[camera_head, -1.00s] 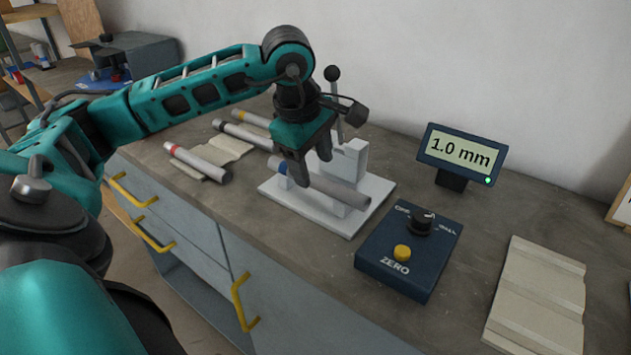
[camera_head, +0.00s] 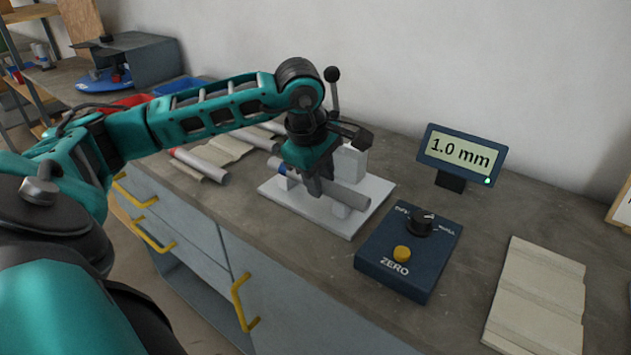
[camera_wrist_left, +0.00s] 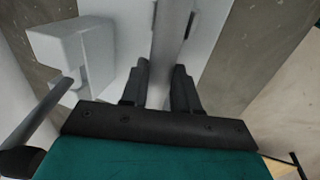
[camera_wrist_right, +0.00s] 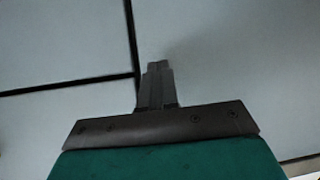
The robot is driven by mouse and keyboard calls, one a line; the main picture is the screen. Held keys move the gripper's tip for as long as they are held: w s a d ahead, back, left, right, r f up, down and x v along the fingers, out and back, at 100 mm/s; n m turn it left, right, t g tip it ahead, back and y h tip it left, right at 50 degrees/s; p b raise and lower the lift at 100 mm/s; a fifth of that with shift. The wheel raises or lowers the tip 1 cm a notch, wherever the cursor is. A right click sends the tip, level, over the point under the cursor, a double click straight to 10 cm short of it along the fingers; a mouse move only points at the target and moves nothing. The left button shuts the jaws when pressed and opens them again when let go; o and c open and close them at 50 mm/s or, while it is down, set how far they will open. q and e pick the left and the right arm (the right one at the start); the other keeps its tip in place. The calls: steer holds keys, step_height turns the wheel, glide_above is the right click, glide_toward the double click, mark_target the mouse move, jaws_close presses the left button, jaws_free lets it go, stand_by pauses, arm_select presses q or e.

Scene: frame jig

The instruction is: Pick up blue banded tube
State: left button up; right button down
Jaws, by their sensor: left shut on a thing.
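The blue banded tube (camera_head: 350,195) is grey with a blue band near its left end. It lies across the supports of the white jig (camera_head: 357,226). My left gripper (camera_head: 318,188) is shut on the tube near its middle and hides that part of it. In the left wrist view the tube (camera_wrist_left: 172,45) runs between the two dark fingers (camera_wrist_left: 160,88). My right gripper (camera_wrist_right: 157,85) shows only in its wrist view, where its fingers are together and empty, in front of pale cabinet panels.
A blue ZERO box (camera_head: 408,250) stands right of the jig. A display (camera_head: 460,153) reads 1.0 mm. Another cream grooved rest (camera_head: 537,300) lies empty at the right.

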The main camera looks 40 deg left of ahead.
arm_select(q)
jaws_close()
